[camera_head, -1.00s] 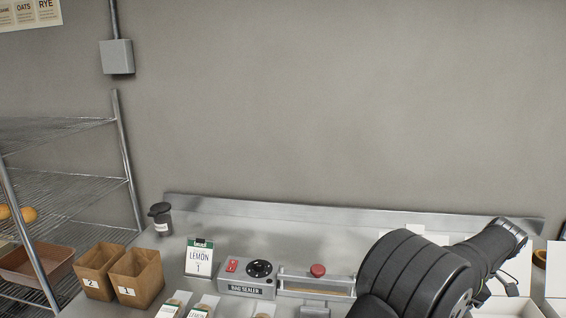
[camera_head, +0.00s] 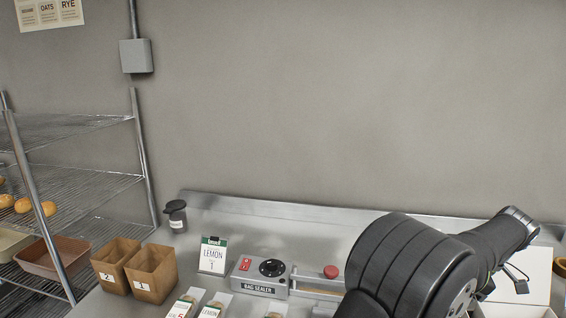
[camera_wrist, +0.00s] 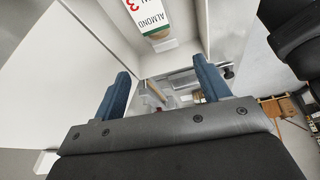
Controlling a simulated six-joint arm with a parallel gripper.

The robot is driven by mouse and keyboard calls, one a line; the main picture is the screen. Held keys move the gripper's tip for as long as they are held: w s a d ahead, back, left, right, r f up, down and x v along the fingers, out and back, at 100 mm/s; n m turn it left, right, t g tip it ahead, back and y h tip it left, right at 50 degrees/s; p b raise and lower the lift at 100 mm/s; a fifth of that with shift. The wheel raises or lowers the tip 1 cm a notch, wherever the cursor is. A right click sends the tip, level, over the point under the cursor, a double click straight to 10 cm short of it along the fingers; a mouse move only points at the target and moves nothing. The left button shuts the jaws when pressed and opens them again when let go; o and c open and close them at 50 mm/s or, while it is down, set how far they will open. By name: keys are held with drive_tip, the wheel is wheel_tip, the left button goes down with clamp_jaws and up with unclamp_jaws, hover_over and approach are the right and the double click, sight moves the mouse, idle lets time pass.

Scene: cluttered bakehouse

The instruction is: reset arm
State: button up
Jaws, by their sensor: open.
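My gripper (camera_wrist: 166,95) shows in the wrist view with its two blue fingers spread apart. Nothing is between the fingers. Beyond them is a white panel or box wall (camera_wrist: 85,70) and a label reading ALMOND 3 (camera_wrist: 152,18). In the head view my dark arm covers the lower right of the bench, and the fingers are hidden there.
The bench holds a bag sealer (camera_head: 258,273), a LEMON 1 card (camera_head: 212,256), paper bags numbered 2 (camera_head: 112,268) and 1 (camera_head: 152,275), and a dark-lidded jar (camera_head: 176,216). A wire rack (camera_head: 75,185) stands at left. A white box (camera_head: 525,285) is beside my arm.

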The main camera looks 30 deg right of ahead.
drive_tip(key=w+a+m+h, duration=0.3)
drive_tip(key=a+m, duration=0.5)
drive_tip(key=a, duration=0.2)
drive_tip(key=w+a+m+h, duration=0.3)
drive_tip(key=w+a+m, duration=0.1)
drive_tip(key=a+m, duration=0.5)
drive_tip(key=shift+a+f+g, duration=0.15)
drive_tip(key=shift+a+g, duration=0.15)
drive_tip(key=shift+a, duration=0.55)
drive_tip(key=shift+o, duration=0.4)
